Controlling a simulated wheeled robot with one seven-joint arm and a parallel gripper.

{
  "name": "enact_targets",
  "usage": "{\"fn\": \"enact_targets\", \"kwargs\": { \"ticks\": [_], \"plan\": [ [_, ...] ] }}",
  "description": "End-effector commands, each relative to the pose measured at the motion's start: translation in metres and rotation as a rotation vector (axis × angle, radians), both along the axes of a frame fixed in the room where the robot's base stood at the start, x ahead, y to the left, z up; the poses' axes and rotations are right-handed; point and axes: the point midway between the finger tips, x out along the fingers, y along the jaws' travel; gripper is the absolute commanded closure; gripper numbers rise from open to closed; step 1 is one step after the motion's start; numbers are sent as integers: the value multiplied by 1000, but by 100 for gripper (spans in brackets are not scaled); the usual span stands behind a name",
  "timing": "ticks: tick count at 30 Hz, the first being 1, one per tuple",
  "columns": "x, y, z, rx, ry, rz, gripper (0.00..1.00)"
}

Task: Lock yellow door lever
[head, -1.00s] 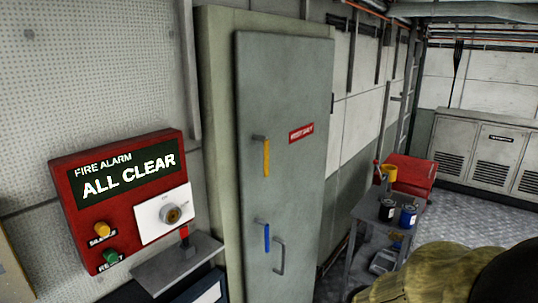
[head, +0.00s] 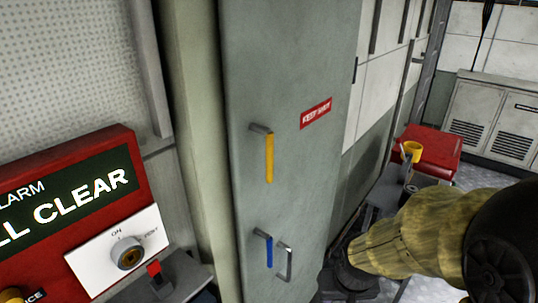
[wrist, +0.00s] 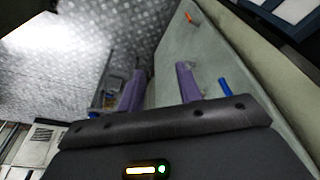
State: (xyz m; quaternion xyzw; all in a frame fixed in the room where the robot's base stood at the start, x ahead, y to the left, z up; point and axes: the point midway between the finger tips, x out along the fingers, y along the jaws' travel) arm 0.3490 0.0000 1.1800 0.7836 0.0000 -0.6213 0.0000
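The yellow lever (head: 268,157) hangs downward from a grey bracket on the tall grey-green door (head: 235,60), left of a red label. A blue lever (head: 268,250) hangs below it, next to a grey handle (head: 285,263). My arm comes in from the right in the head view, its dark end low and right of the door; the fingertips cannot be made out there. In the wrist view my gripper's (wrist: 161,75) two purple fingers are apart with nothing between them. The blue lever (wrist: 225,88) is beside the right finger. A small orange piece (wrist: 190,18) is farther up; I cannot tell whether it is the yellow lever.
A red fire alarm panel (head: 110,150) with a key switch (head: 125,252) stands at the left. A red box (head: 435,143) and a yellow mug (head: 411,151) are at the right, behind my arm. Vented cabinets (head: 490,125) line the back wall.

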Motion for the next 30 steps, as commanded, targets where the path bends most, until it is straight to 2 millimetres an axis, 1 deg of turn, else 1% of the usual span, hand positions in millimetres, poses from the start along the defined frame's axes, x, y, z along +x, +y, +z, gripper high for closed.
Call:
{"fn": "enact_targets", "kwargs": {
  "ticks": [12,14,16,17,20,23,24,27,30],
  "plan": [
    [0,0,0,0,-2,0,65],
    [3,-2,1,-4,-13,0,65],
    [12,-6,4,-16,-44,4,65],
    [17,-8,5,-24,-66,10,65],
    [45,-19,15,-56,-174,29,65],
    [82,-35,33,-87,-329,65,65],
    [97,-40,42,-95,-396,85,65],
    [132,-48,66,-99,-565,150,65],
    [159,-48,92,-76,-720,232,65]
  ]
}}
